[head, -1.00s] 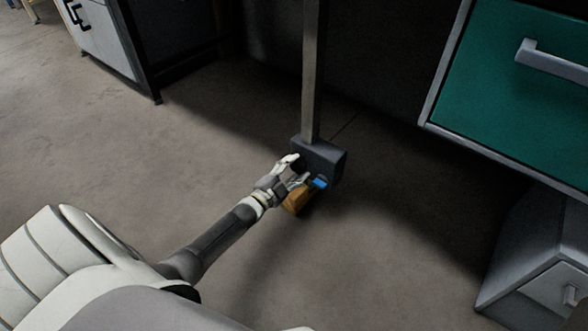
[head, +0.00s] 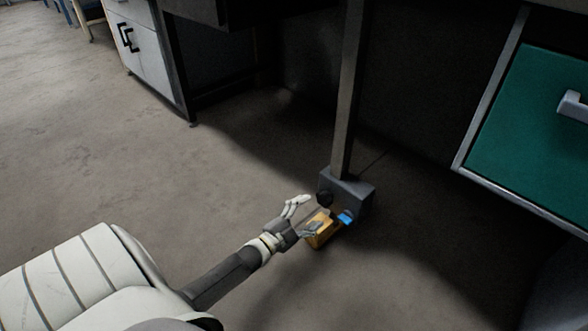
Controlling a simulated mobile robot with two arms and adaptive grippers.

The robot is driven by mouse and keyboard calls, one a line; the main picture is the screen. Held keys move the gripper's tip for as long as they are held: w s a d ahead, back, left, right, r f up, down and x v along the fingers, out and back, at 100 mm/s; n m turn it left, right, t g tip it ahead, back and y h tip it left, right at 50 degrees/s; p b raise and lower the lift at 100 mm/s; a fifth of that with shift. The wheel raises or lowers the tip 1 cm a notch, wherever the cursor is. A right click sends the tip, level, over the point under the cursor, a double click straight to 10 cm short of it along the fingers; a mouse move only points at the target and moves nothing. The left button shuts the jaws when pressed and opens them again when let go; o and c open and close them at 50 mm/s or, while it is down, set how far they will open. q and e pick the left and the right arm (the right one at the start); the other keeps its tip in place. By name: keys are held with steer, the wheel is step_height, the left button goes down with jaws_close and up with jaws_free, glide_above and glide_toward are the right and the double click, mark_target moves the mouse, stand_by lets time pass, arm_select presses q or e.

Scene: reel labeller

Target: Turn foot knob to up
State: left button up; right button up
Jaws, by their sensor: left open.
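The dark round foot knob (head: 325,198) is on the front left of a grey box (head: 351,192) at the foot of a metal post. My left gripper (head: 309,211) is open just left of the knob, with its fingers pointing toward the box. A gap shows between the upper finger and the knob; whether the lower finger touches anything I cannot tell. The knob's pointer direction is too small to read. My right gripper is not in view.
The post (head: 350,90) rises above the box. A green drawer front (head: 535,125) is at right. Floor at left is clear.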

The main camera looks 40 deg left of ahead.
arm_select(q)
steer(key=s, duration=0.6)
steer(key=shift+a, duration=0.2)
